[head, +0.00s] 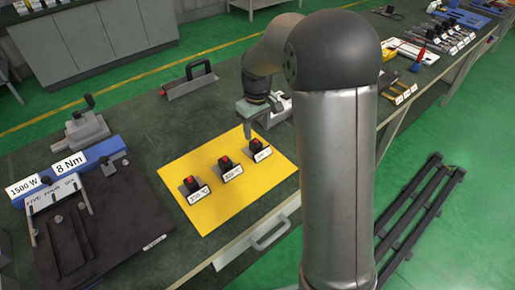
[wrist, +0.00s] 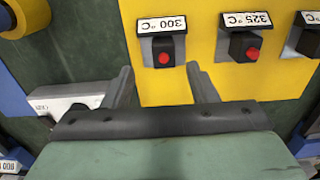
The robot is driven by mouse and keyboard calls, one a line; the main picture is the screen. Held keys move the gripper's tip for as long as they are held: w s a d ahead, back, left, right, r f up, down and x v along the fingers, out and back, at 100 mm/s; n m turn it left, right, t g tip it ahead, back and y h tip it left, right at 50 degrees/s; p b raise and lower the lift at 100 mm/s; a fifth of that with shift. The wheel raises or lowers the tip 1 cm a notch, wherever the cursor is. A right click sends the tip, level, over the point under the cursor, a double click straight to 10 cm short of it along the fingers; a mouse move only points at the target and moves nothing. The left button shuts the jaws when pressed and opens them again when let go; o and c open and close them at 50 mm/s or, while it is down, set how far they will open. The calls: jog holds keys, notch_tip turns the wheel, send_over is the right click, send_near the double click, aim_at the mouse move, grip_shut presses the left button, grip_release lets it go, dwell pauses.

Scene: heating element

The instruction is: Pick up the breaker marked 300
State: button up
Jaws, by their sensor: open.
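The breaker marked 300 °C (wrist: 163,51) is a small dark block with a red button and a white label, on the yellow mat (wrist: 190,90). In the head view it appears to be the rightmost breaker (head: 262,146) of the row, though its label is hard to read there. My gripper (wrist: 160,70) is open and empty. In the wrist view its two fingers point toward this breaker, whose block shows just beyond and between the fingertips. In the head view my gripper (head: 256,128) is just behind that breaker, above the mat's far edge. My arm partly blocks the head view.
The 325 °C breaker (wrist: 245,48) and a third breaker (wrist: 309,42) sit beside it on the mat. A black fixture (head: 110,225) with a blue bar stands left. A handled plate (head: 190,82) lies behind. Tools line the bench at the far right.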

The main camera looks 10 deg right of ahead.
aim_at(257, 141)
jog(key=shift+s+a+f+p, duration=0.1)
jog(key=shift+s+f+p, duration=0.15)
jog(key=shift+f, duration=1.35)
jog(key=shift+s+f+p, duration=0.1)
jog(key=shift+f+p, duration=0.1)
jog(key=shift+f, duration=1.35)
jog(key=shift+c, duration=0.3)
jog(key=c, duration=1.1)
